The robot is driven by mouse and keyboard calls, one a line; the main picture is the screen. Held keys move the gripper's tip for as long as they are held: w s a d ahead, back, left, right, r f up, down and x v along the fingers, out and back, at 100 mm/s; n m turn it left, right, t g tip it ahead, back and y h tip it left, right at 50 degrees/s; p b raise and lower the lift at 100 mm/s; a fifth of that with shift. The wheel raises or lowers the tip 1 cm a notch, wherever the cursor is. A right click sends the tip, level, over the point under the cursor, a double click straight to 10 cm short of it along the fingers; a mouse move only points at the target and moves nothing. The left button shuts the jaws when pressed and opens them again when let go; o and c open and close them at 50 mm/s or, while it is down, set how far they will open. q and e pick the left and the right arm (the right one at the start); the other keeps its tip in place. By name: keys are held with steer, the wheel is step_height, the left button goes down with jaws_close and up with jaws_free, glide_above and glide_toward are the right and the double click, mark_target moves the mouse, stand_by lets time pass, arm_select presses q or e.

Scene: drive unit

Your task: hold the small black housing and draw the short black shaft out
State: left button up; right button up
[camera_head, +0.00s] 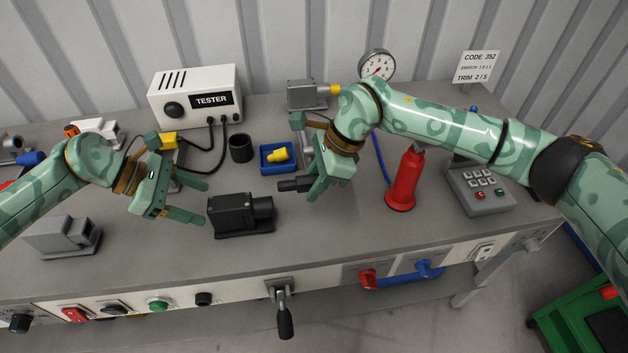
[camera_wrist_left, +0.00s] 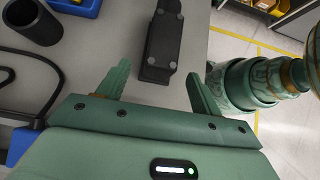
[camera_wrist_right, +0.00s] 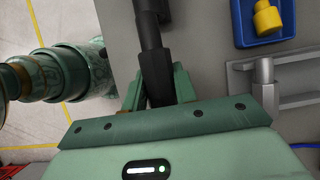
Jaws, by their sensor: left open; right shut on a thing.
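The small black housing (camera_head: 232,214) stands on the bench in the middle of the head view. It also shows in the left wrist view (camera_wrist_left: 160,45), ahead of my left fingers. My left gripper (camera_head: 205,203) is open and empty just left of the housing. My right gripper (camera_head: 313,182) is shut on the short black shaft (camera_head: 292,184). The shaft lies sideways, its free end pointing left, just right of the housing and apart from it in the head view. The right wrist view shows the shaft (camera_wrist_right: 154,65) between the fingers.
A blue tray (camera_head: 264,165) with a yellow part and a black cup (camera_head: 240,148) stand behind the housing. The tester (camera_head: 196,95) is at the back. A grey fixture (camera_head: 62,238) is at left, a red cone (camera_head: 405,182) at right.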

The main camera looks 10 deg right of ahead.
arm_select(q)
steer(key=v, duration=1.5)
steer(key=shift+a+r+p, duration=0.25)
steer(key=shift+r+p, duration=0.05)
steer(key=shift+p, duration=0.05)
